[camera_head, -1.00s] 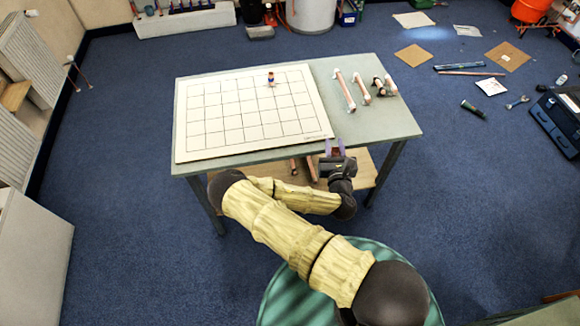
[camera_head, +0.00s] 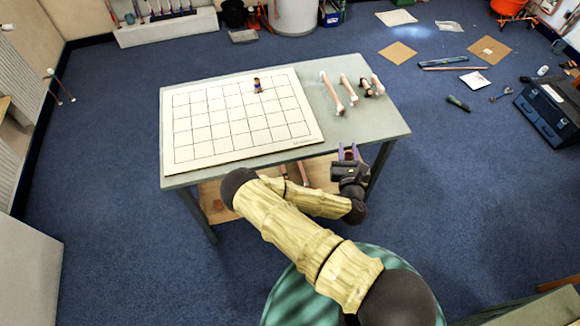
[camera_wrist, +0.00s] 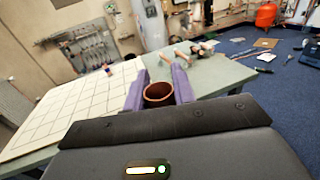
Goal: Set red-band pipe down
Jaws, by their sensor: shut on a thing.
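My gripper (camera_head: 348,153) has purple fingers and is at the table's front edge, right of the grid board, in the head view. In the wrist view my gripper (camera_wrist: 158,88) is shut on a reddish-brown copper pipe (camera_wrist: 158,101), seen end-on with its open round mouth toward the camera. No red band on it can be made out. Most of the pipe is hidden by the gripper body. The white grid board (camera_head: 190,150) lies on the grey-green table (camera_head: 385,122). A small fitting with blue and orange parts (camera_head: 257,85) stands on the board's far part.
Copper pipes with pale ends (camera_head: 338,94) and a darker fitting (camera_head: 366,89) lie on the table's right part. The table's front right is clear. Most board squares are empty. A low wooden shelf (camera_head: 240,205) is under the table.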

